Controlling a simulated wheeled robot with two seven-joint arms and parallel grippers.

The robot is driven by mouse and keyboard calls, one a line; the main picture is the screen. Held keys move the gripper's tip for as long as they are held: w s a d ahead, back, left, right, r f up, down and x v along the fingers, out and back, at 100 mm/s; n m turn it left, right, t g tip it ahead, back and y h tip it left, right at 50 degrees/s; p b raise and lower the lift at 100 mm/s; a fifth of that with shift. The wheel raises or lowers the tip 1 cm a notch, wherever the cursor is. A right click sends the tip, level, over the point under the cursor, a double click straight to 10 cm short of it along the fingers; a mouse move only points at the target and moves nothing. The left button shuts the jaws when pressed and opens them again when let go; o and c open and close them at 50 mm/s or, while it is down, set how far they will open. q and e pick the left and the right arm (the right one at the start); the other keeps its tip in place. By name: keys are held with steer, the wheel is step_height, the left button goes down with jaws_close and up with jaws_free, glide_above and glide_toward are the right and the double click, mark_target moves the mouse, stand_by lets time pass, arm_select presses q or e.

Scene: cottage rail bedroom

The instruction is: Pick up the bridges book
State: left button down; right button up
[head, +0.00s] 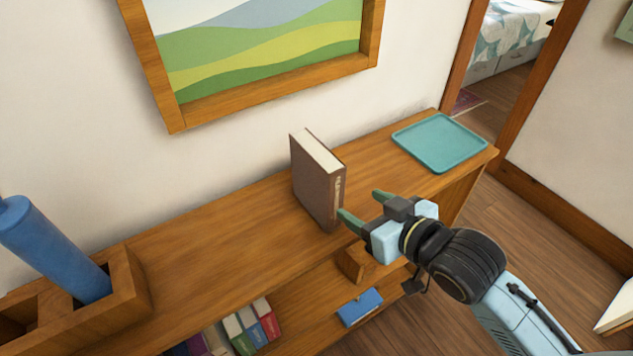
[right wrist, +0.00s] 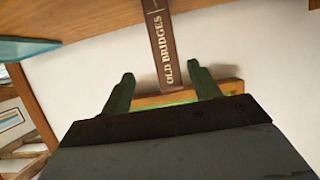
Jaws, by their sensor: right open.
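The bridges book (head: 318,184) is brown and stands upright on the wooden shelf top in the head view. Its spine reads "OLD BRIDGES" in the right wrist view (right wrist: 161,40). My right gripper (head: 362,206) is open, just to the right of the book, with its green fingers pointing toward the spine. In the right wrist view the gripper's fingers (right wrist: 160,88) are apart, and the book's spine shows between and beyond them. I cannot tell whether a finger touches the book. My left gripper is not in view.
A teal tray (head: 440,142) lies on the shelf top's right end. A wooden box (head: 128,285) with a blue cylinder (head: 52,245) stands at left. Several books (head: 250,326) and a blue box (head: 360,307) sit on the lower shelf.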

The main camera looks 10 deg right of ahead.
mark_target(337, 194)
steer(key=x, duration=0.9)
steer(key=shift+w+a+f, duration=0.1)
steer(key=shift+a, duration=0.35)
steer(key=c, duration=1.1)
steer(key=shift+c, duration=0.9)
